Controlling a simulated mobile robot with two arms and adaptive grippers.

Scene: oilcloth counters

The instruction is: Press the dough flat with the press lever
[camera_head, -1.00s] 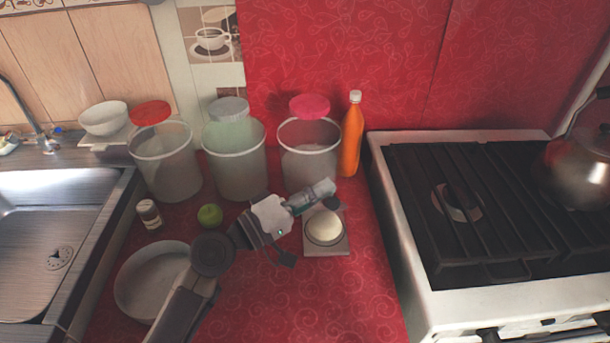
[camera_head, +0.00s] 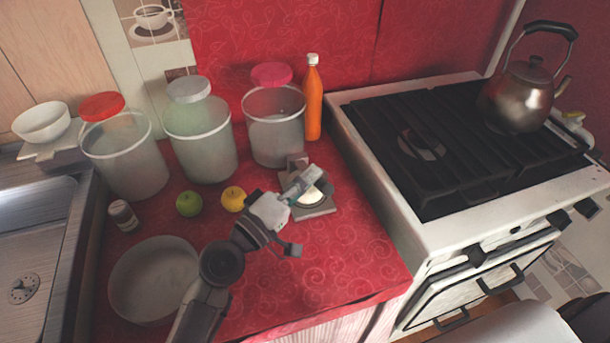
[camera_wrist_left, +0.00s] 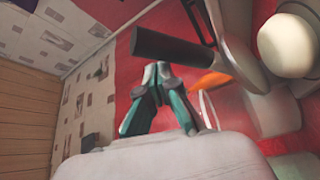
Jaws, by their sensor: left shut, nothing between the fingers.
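The press (camera_head: 318,209) stands on the red counter, with a grey base and a pale round dough (camera_head: 314,197) on it. The dough also shows in the wrist view (camera_wrist_left: 287,45), rounded and domed. The press lever has a dark handle (camera_wrist_left: 172,45), which lies just beyond my fingertips in the wrist view. My left gripper (camera_head: 312,175) reaches over the press from the left and hides part of it. In the wrist view its teal fingers (camera_wrist_left: 160,75) are together with nothing between them. Whether they touch the handle I cannot tell. My right gripper is out of view.
Several clear canisters (camera_head: 275,125) and an orange bottle (camera_head: 313,105) stand behind the press. A green apple (camera_head: 189,203), a yellow apple (camera_head: 233,199), a small jar (camera_head: 123,215) and a bowl (camera_head: 153,280) lie left. The stove (camera_head: 440,235) is right. Counter in front is clear.

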